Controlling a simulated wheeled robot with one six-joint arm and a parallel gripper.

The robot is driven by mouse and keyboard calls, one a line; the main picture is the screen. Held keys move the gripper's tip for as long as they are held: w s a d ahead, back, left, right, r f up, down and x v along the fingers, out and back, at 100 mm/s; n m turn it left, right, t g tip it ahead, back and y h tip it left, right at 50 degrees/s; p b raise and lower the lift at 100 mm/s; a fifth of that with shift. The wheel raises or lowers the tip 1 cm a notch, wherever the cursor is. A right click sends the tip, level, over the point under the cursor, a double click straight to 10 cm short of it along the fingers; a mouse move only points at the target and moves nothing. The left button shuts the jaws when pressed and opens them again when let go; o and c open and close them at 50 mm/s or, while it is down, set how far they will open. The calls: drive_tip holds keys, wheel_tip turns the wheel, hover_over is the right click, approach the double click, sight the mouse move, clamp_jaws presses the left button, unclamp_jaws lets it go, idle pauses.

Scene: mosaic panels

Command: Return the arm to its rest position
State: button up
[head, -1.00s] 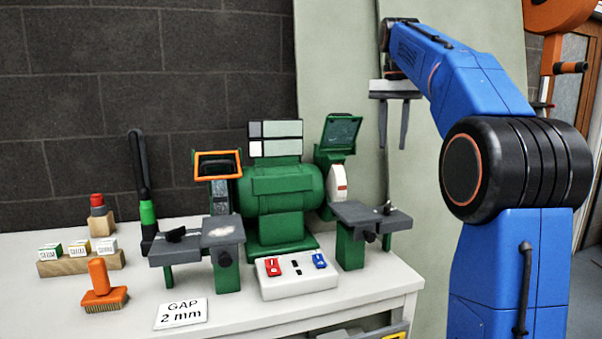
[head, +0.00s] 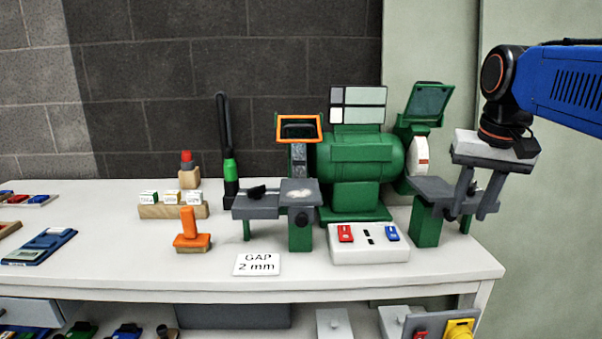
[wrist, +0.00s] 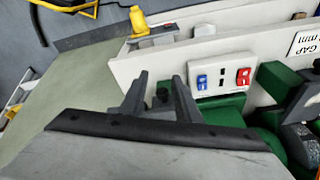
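My gripper (head: 472,212) hangs at the right in the head view, fingers pointing down, below the black wrist of my blue arm. Its two grey fingers stand apart with nothing held between them. They overlap the right grey tool rest (head: 428,188) of the green bench grinder (head: 360,160) in the picture; I cannot tell the exact distance. In the wrist view the fingers (wrist: 160,82) are also spread, with a green part and dark knob showing beyond the gap. My arm reaches in from the right edge, about level.
The white bench (head: 130,265) carries a switch box (head: 368,243), a GAP 2 mm card (head: 257,264), an orange brush (head: 192,232), a block with small cubes (head: 173,211) and a black-green upright tool (head: 230,170). A shelf with items lies below. Pale wall panels (head: 440,50) stand behind my arm.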

drive_tip(key=s+a+f+n+t, duration=0.1)
drive_tip(key=s+a+f+n, duration=0.1)
drive_tip(key=s+f, duration=0.5)
drive_tip(key=s+a+f+n+t, duration=0.1)
drive_tip(key=s+f, duration=0.6)
drive_tip(key=f, duration=0.8)
drive_tip(key=shift+s+a+n, duration=0.35)
drive_tip(key=shift+a+n, duration=0.05)
drive_tip(key=shift+a, duration=0.3)
drive_tip(key=shift+c, duration=0.6)
